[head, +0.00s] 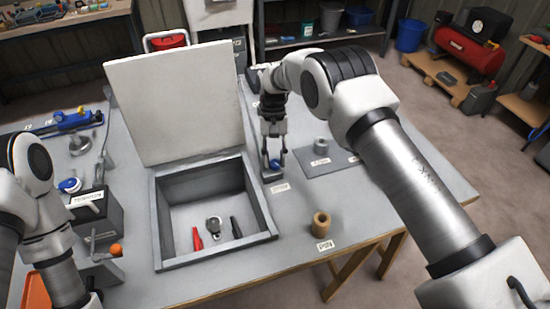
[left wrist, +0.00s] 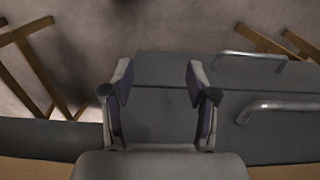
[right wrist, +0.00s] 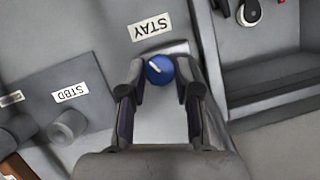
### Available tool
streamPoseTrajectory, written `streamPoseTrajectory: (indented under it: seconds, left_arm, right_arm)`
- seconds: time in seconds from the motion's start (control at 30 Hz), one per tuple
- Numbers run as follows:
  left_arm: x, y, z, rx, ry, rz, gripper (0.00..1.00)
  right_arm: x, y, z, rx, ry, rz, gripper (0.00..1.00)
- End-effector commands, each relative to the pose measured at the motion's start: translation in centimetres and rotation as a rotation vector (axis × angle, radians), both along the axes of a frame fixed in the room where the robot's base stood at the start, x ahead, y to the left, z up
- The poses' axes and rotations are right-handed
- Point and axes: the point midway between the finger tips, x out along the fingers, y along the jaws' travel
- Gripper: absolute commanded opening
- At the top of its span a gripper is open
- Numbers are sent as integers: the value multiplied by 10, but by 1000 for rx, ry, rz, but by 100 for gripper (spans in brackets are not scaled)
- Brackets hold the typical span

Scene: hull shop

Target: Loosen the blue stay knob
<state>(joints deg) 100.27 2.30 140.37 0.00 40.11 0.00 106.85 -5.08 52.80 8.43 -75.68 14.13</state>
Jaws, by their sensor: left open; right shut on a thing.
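The blue stay knob (head: 275,164) sits on a small grey base beside the box, near a label reading STAY in the right wrist view. In that view the knob (right wrist: 159,70) has a white mark across its top. My right gripper (head: 274,158) points down with its fingers closed on the knob's two sides; its fingers also show in the right wrist view (right wrist: 160,88). My left gripper (left wrist: 159,82) is open and empty in the left wrist view. Its fingers are not clearly visible in the head view.
A grey open box (head: 268,228) with its white lid (head: 175,100) raised holds a red item, a round item and a black item. A tan cylinder (head: 321,222) and a grey one (head: 321,146) stand to the right. Tools crowd the left side.

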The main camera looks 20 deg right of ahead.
Motion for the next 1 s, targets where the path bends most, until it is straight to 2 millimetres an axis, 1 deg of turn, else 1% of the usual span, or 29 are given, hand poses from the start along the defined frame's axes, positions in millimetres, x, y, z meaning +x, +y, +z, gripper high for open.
streamPoseTrajectory:
  seconds: [0.03, 0.47, 0.5, 0.57, 0.87, 0.97, 1.0]
  left_arm:
    - [0, 0, -1, 0, 0, 0, 58]
    - [0, 0, -1, 0, 0, 0, 58]
    - [0, 0, -1, 0, 0, 0, 58]
    - [0, 0, -1, 0, 0, 0, 58]
    - [0, 0, -1, 0, 0, 0, 58]
    - [0, 0, -1, 0, 0, 0, 58]
    - [0, 0, -1, 0, 0, 0, 58]
  right_arm:
    - [-3, 1, -4, 1, 10, 8, 0]
    - [-3, 1, -3, 1, 10, 19, 0]
    - [-3, 1, -3, 1, 10, 19, 36]
    - [-3, 1, -3, 1, 9, 19, 57]
    - [-1, 0, 0, 0, 3, 17, 57]
    - [3, 0, 6, 1, 0, 18, 57]
    - [5, -1, 11, 1, 0, 18, 57]
